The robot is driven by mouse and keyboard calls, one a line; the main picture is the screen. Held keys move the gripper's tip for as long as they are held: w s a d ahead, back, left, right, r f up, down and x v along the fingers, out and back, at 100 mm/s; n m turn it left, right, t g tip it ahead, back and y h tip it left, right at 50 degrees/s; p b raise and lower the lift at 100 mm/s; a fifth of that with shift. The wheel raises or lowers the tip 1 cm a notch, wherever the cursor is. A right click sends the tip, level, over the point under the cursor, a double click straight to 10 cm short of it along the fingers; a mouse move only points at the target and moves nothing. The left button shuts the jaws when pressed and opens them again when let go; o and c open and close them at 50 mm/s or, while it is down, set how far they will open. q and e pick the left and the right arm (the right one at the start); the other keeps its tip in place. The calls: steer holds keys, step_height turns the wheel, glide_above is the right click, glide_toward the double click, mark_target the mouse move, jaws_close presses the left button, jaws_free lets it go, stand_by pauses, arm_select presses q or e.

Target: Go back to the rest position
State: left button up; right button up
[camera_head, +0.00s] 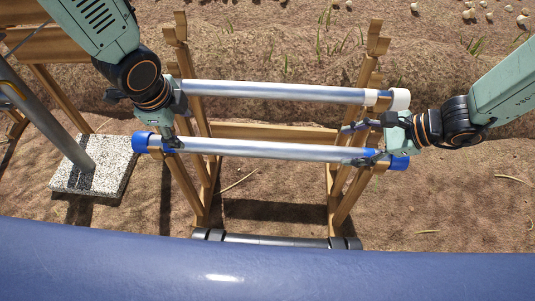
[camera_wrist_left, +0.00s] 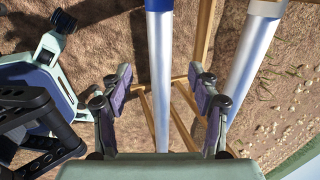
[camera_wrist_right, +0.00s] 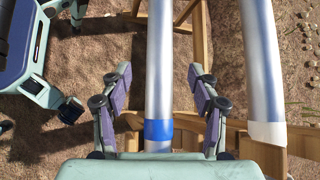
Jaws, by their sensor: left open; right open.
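A metal tube with blue end caps (camera_head: 250,149) lies across the near side of a wooden rack. A second metal tube with white ends (camera_head: 275,91) lies behind it. My left gripper (camera_head: 172,138) is at the left end of the blue-capped tube. In the left wrist view its open fingers (camera_wrist_left: 160,95) stand on either side of that tube (camera_wrist_left: 160,70), with gaps. My right gripper (camera_head: 365,142) is at the right end of the same tube. In the right wrist view its open fingers (camera_wrist_right: 160,92) straddle the tube (camera_wrist_right: 159,60) near its blue band, apart from it.
The wooden rack (camera_head: 270,131) has upright posts (camera_head: 368,60) that rise behind the tubes. A grey pole stands on a speckled slab (camera_head: 115,170) at left. A dark bar (camera_head: 275,241) lies low in front. Bare soil with pale onions (camera_head: 470,14) is behind.

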steer(key=shift+s+d+r, duration=0.15)
steer(key=shift+d+r, duration=0.2)
stand_by(0.3)
